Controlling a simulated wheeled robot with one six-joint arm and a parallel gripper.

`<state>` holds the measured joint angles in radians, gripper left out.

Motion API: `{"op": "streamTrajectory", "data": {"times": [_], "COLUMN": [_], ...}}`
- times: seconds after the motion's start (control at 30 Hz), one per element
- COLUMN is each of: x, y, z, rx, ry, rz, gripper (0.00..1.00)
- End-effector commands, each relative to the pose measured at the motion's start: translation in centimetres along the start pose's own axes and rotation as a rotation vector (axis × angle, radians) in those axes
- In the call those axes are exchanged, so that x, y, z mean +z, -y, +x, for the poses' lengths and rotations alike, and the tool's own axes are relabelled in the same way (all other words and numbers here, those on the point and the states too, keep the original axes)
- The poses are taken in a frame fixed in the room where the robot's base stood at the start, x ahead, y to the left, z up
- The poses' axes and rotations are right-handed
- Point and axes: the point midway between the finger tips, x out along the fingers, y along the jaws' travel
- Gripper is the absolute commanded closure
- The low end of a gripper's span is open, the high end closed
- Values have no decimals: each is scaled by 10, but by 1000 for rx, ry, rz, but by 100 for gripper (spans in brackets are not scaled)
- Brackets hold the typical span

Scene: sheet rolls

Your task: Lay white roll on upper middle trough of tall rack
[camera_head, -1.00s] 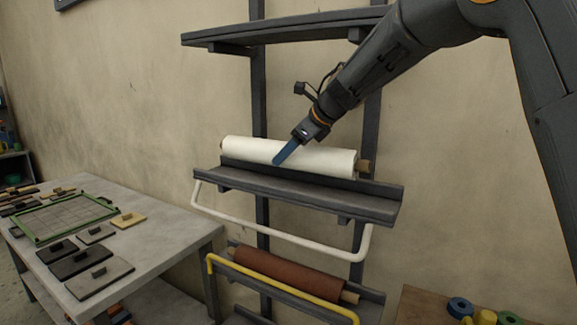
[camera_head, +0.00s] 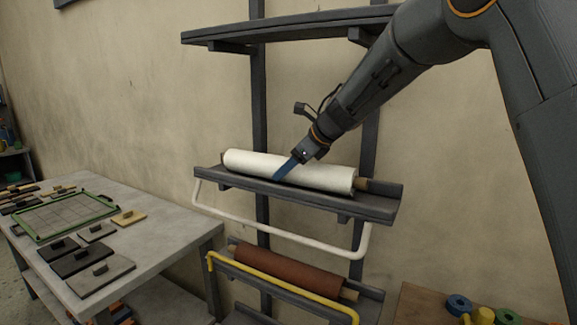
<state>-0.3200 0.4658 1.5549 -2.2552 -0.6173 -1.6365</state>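The white roll (camera_head: 245,164) lies lengthwise along the upper middle trough (camera_head: 365,208) of the tall rack (camera_head: 260,105). It appears to rest in the trough, behind the front lip. Its brown core end shows at the right. My gripper (camera_head: 285,169) reaches down from the upper right onto the middle of the roll. One blue finger lies against the roll's front; the other finger is hidden behind the roll. The gripper appears to be still closed around the roll.
A dark shelf (camera_head: 290,28) is above the trough. A white rail (camera_head: 280,238) hangs below it. Lower down, a red-brown roll (camera_head: 285,270) lies in another trough behind a yellow bar (camera_head: 275,288). A grey table (camera_head: 165,220) with flat plates stands at the left.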

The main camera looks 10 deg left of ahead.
Motion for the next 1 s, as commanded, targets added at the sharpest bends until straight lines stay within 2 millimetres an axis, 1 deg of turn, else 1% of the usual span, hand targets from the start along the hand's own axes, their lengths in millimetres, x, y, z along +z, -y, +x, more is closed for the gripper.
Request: {"op": "streamTrajectory", "data": {"times": [0.4,0.43,0.47,0.83,1.0], "x": [-3,-4,-4,-3,5], "y": [-1,-2,-2,-1,2], "z": [4,5,5,4,-5], "rx": [-3,0,0,-3,-3], "ry": [3,0,0,1,1], "rz": [-1,0,0,-1,-1], "gripper": [99,33,31,31,31]}}
